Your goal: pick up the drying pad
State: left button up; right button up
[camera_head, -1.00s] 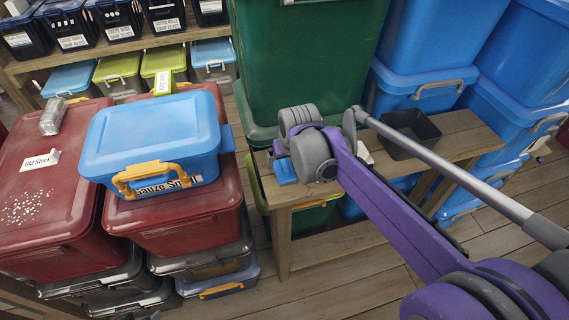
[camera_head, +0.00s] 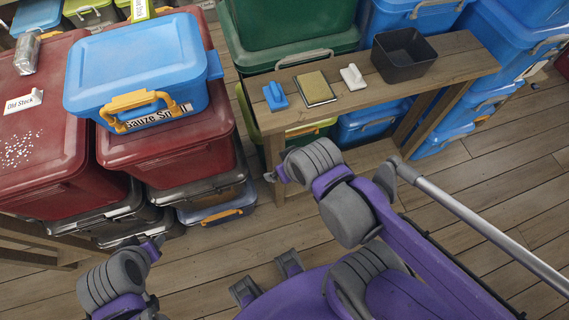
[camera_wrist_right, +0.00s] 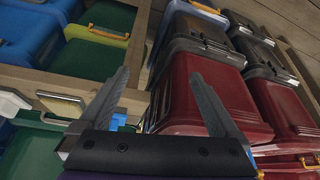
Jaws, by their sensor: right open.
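The drying pad seems to be the flat tan pad with a dark edge (camera_head: 315,88). It lies on the wooden bench between a blue-handled tool (camera_head: 275,96) and a white one (camera_head: 352,77). The pad also shows, partly, at the left of the right wrist view (camera_wrist_right: 60,103). My right gripper (camera_head: 275,174) is low in front of the bench, apart from the pad. Its two fingers stand wide apart and empty in the wrist view (camera_wrist_right: 158,74). My left gripper (camera_head: 155,245) is at the lower left; its fingers are too small to read.
A black open bin (camera_head: 404,58) stands on the wooden bench (camera_head: 455,66). A blue lidded bin (camera_head: 140,65) sits on a red bin (camera_head: 170,135) to the left. Green bins (camera_head: 290,30) rise behind the bench.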

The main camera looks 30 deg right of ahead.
aim_at(353, 79)
jog(key=z, duration=1.75)
jog(key=u, duration=2.35)
jog(key=z, duration=2.35)
